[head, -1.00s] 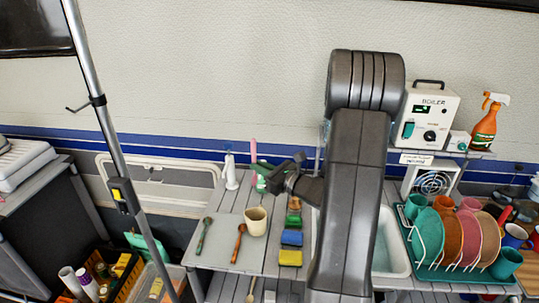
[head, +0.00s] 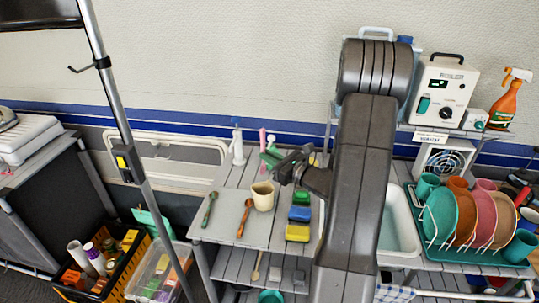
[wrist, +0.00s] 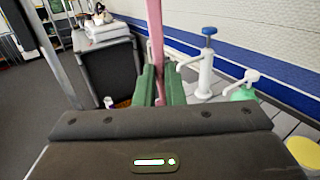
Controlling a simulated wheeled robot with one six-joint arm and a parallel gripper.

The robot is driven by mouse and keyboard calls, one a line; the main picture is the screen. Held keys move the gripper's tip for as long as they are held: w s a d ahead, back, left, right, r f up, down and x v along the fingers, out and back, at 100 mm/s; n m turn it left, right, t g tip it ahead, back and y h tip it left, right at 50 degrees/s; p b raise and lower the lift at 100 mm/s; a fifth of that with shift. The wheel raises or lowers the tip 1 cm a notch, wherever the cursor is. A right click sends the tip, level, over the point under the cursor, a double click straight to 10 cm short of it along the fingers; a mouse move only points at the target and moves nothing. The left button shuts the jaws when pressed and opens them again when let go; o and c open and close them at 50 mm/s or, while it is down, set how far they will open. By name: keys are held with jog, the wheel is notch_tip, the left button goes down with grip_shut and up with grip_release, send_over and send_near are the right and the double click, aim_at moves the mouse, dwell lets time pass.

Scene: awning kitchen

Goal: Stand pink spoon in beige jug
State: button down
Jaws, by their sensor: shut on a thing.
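The pink spoon (head: 262,137) is held upright in my gripper (head: 268,158), with its upper part sticking up above the fingers. In the wrist view the pink spoon (wrist: 156,40) runs between the two green fingers of my gripper (wrist: 161,85), which are shut on it. The beige jug (head: 262,199) stands on the grey slatted counter, below my gripper in the head view. The jug does not show in the wrist view.
A green spoon (head: 209,210) and a brown spoon (head: 244,217) lie left of the jug. Yellow, blue and green sponges (head: 298,232) are to its right. A white pump bottle (head: 238,148) stands behind. The sink (head: 400,225) and dish rack (head: 465,254) are further right.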

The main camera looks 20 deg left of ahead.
notch_tip(320, 180, down, 9)
jog(key=b, duration=0.6)
jog(key=shift+b, duration=0.3)
jog(key=shift+r, duration=0.1)
jog(key=c, duration=1.4)
grip_release()
jog(key=shift+c, duration=0.2)
jog(key=b+v, duration=0.2)
jog(key=v, duration=1.1)
jog(key=shift+d, duration=0.4)
